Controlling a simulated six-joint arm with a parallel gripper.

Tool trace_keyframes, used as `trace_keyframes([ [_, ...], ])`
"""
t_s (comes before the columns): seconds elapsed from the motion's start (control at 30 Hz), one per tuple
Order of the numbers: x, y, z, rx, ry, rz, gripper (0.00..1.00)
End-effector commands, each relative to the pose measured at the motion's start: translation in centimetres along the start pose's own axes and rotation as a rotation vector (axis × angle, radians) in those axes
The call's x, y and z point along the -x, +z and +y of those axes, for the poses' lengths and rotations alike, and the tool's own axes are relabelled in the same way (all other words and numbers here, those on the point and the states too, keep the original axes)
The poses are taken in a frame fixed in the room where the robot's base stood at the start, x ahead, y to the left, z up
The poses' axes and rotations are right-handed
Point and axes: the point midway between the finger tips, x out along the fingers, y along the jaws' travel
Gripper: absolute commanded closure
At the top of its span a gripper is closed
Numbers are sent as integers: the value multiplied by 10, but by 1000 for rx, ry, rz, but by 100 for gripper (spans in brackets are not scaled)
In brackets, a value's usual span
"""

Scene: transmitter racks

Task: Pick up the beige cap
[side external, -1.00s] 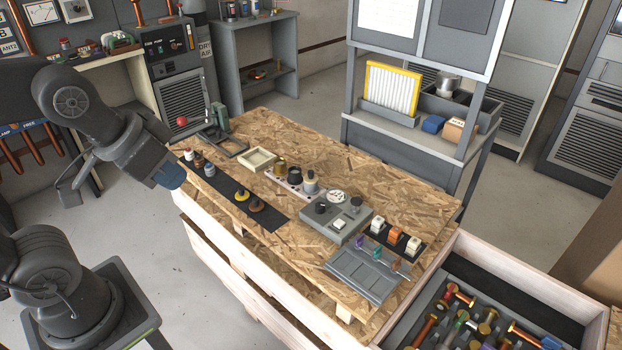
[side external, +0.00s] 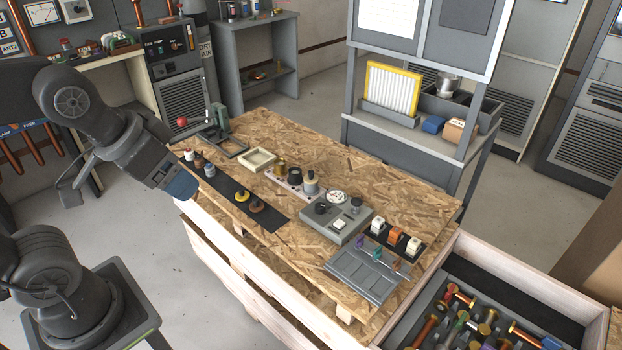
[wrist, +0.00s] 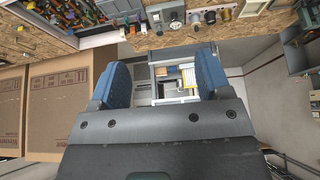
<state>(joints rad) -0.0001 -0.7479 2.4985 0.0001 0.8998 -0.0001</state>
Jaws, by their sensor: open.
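I cannot tell for sure which piece is the beige cap. Two small pale, cream-white blocks (side external: 413,245) stand on a black strip at the right of the wooden table, with an orange one (side external: 396,234) between them. A small white piece with some red (side external: 188,155) stands at the left end of the long black mat. My gripper (side external: 184,188) is beside the table's left edge, apart from all of these. In the wrist view its blue fingers (wrist: 160,72) are spread with nothing between them.
The black mat (side external: 225,188) also bears yellow and dark round pieces. A cream tray (side external: 257,160), a grey box with knobs (side external: 335,222) and a grey slotted tray (side external: 362,274) sit on the table (side external: 400,185). A wooden crate (side external: 540,285) of parts stands at right.

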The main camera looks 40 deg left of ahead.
Motion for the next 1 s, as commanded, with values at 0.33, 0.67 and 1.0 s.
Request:
trace_keyframes([
  [0.33,-28,-85,-13,54,-29,-30,29],
  [0.67,-120,-189,-43,131,-66,-59,29],
  [1.0,-264,-243,-84,204,-99,-88,29],
])
